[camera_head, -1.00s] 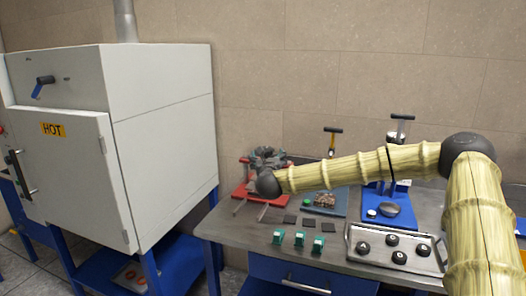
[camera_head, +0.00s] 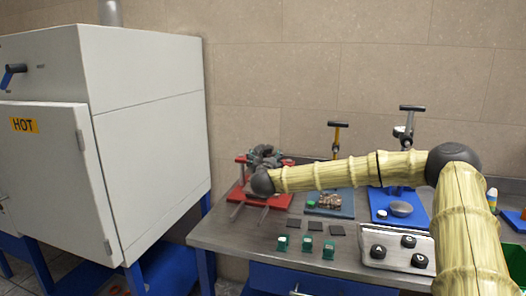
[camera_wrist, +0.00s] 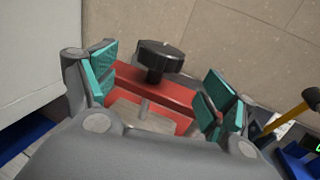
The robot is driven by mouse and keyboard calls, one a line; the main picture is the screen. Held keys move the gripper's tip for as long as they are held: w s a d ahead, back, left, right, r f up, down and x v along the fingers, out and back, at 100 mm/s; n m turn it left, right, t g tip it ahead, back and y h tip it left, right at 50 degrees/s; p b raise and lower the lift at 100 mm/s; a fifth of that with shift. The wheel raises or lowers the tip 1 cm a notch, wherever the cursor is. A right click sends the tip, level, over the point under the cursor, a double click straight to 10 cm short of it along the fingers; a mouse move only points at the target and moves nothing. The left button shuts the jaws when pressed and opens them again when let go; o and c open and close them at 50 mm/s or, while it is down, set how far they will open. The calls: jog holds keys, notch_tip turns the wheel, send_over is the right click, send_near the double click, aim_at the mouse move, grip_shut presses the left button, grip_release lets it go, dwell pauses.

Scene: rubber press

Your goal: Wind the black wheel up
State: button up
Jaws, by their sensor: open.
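The black wheel (camera_wrist: 160,55) sits on a short dark stem above the red crossbar of the red press (camera_wrist: 150,92) in the wrist view. My gripper (camera_wrist: 162,82) is open, with its teal-padded fingers to the left and right of the wheel and a visible gap on each side. In the head view my gripper (camera_head: 264,158) is over the red press (camera_head: 278,197) at the left back of the metal table. The wheel is hidden there behind my gripper and wrist.
A large white oven (camera_head: 145,130) marked HOT stands left of the table. A press with a yellow handle (camera_head: 337,130) and a blue-based press (camera_head: 380,212) stand to the right. Green blocks (camera_head: 307,244), dark squares (camera_head: 309,230) and a tray with black knobs (camera_head: 372,260) lie in front.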

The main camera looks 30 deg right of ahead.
jog(key=p+x, duration=0.1)
jog(key=x, duration=0.7)
jog(key=shift+p, duration=0.3)
jog(key=c, duration=1)
